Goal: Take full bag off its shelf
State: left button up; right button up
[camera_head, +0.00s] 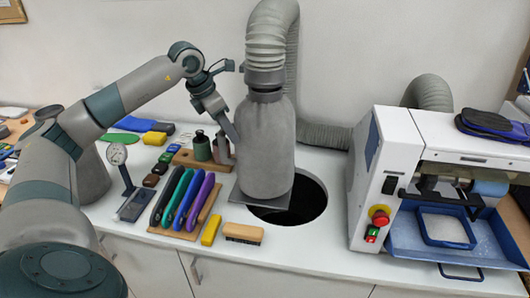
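The full bag (265,150) is grey and bulging. It stands upright on a thin grey shelf plate (241,197) that juts over a round dark hole in the white bench. Its neck is up against the end of a ribbed grey hose (270,40). My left gripper (233,131) reaches in from the left at the bag's upper left side. A finger points down beside the bag; I cannot tell if it touches. The other finger is not clearly visible, so its opening is unclear. My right gripper is out of view.
Left of the bag stand small bottles (202,146) on a wooden block, a rack of coloured tools (184,200) and a dial gauge (117,154). A yellow block (211,230) and a brush (243,233) lie in front. A machine with a blue tray (400,236) stands at right.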

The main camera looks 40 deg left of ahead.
pick_arm(q)
grip_shut()
jog(key=shift+r, duration=0.1)
dwell(1.4)
